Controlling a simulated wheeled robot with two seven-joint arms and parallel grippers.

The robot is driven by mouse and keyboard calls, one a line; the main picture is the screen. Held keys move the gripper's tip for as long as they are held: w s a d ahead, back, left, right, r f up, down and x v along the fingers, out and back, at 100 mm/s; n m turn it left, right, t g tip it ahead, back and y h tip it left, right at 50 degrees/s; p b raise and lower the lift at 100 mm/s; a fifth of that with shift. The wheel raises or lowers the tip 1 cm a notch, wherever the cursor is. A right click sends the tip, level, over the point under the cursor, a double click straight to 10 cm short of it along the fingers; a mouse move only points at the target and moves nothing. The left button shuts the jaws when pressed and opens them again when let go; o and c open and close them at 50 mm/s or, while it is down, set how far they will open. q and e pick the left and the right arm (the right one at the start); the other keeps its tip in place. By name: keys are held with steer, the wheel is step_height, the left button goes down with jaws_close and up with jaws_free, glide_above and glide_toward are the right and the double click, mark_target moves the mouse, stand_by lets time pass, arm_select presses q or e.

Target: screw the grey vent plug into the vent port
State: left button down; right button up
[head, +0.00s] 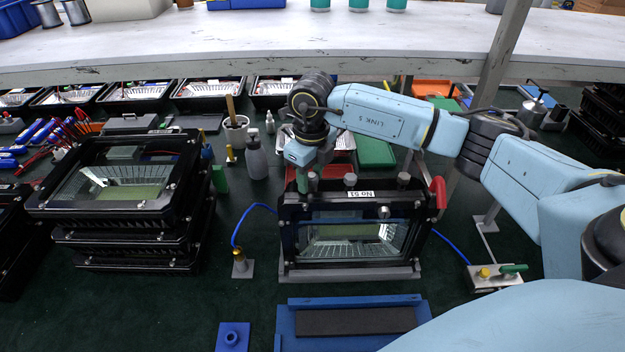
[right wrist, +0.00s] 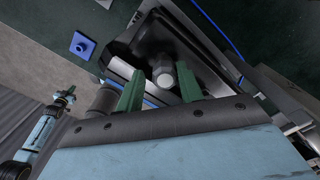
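The black floodlight housing labelled No 51 (head: 350,205) stands in a grey fixture, its glass facing me. Grey round fittings (head: 403,180) stick up along its top edge. My right gripper (head: 308,182) is over the left end of that edge. In the right wrist view its green fingers (right wrist: 158,85) are spread, with a pale grey plug-like part (right wrist: 163,74) between them and visible gaps at both sides. I cannot tell whether this part is seated in a port. My left gripper (right wrist: 66,96) shows small at lower left in the right wrist view, its opening unclear.
A stack of black housings (head: 130,195) stands left of the fixture. A blue tray (head: 430,308) and a blue square block (head: 232,337) lie in front. A red handle (head: 438,190) rises at the housing's right. Cups and a bottle (head: 256,158) stand behind, under a shelf (head: 250,40).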

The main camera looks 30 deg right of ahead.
steer(key=shift+s+d+f, duration=0.1)
steer(key=shift+s+f, duration=0.05)
steer(key=shift+f, duration=0.3)
steer(key=shift+s+d+f, duration=0.1)
steer(key=shift+s+f, duration=0.05)
steer(key=shift+f, duration=0.25)
steer(key=shift+c, duration=1)
steer(key=shift+m, duration=0.7)
steer(key=shift+c, duration=0.9)
steer(key=m+p, duration=0.1)
steer(key=m, duration=0.3)
steer(key=shift+s+p, duration=0.1)
steer(key=shift+p, duration=0.2)
jaws_close()
steer(key=shift+m, duration=0.6)
steer(key=m, duration=0.1)
steer(key=m+p, duration=0.1)
steer(key=shift+w+f+m, duration=0.15)
steer(key=shift+w+m, duration=0.15)
steer(key=shift+w, duration=0.1)
steer(key=o, duration=1.2)
jaws_free()
steer(key=shift+w, duration=0.1)
steer(key=shift+r, duration=0.25)
